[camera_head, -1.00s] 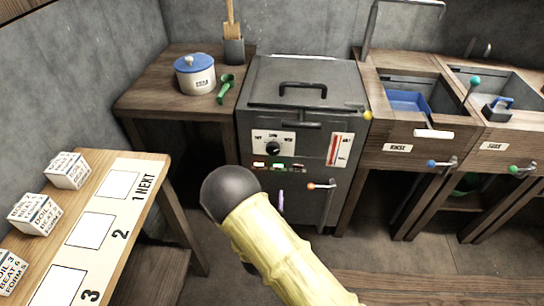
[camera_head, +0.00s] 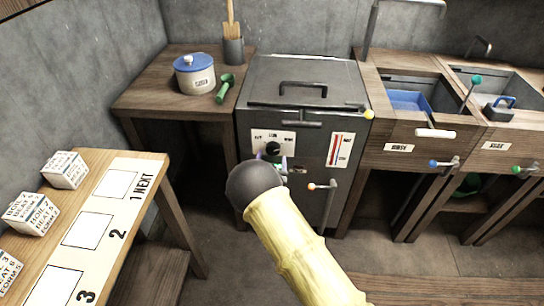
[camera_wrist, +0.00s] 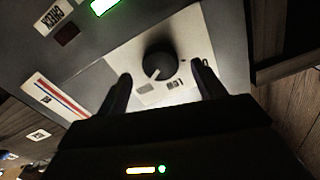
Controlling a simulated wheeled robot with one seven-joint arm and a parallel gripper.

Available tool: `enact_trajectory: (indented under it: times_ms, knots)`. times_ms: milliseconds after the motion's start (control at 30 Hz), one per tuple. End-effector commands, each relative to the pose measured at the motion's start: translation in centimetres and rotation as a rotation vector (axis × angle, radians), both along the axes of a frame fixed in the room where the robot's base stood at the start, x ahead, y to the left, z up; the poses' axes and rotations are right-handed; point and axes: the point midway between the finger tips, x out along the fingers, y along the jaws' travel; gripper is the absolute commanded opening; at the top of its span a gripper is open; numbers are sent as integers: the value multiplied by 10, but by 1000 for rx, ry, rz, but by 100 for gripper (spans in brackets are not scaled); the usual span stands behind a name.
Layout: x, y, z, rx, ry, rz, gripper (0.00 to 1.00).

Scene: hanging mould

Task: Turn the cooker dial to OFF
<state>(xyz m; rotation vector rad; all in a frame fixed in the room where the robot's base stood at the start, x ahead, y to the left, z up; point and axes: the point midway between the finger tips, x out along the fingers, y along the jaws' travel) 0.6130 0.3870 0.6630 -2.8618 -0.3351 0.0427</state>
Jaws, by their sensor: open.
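The cooker (camera_head: 300,85) is a dark grey metal box with a lid handle. Its dial (camera_head: 273,149) is a round black knob on a white label plate on the front; in the wrist view the dial (camera_wrist: 158,62) shows a pale pointer mark toward the lower left. My gripper (camera_wrist: 160,85) is open, with one dark finger on each side of the dial and apparently a little short of it. In the head view my gripper (camera_head: 270,160) is mostly hidden behind my dark wrist. The label words are too blurred to read surely.
A red-and-white gauge (camera_head: 340,149) and an orange-tipped lever (camera_head: 322,186) are right of the dial. A green light (camera_wrist: 103,5) glows near it. A side table (camera_head: 150,100) with a blue-lidded pot (camera_head: 195,75) stands left, sinks (camera_head: 410,100) right.

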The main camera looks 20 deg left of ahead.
Motion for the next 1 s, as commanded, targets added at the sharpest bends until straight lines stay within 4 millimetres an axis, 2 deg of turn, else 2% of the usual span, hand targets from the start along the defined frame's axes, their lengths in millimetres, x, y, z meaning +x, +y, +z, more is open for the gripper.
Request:
enact_trajectory:
  times_ms: [200,500,533,700,767,1000]
  knots:
    - [22,5,-1,0,0,0,68]
    - [24,6,-1,-1,2,1,68]
    - [24,6,-1,0,2,1,67]
    - [24,6,-1,0,1,0,33]
    - [24,6,-1,0,1,0,24]
    - [24,6,-1,-10,-1,0,24]
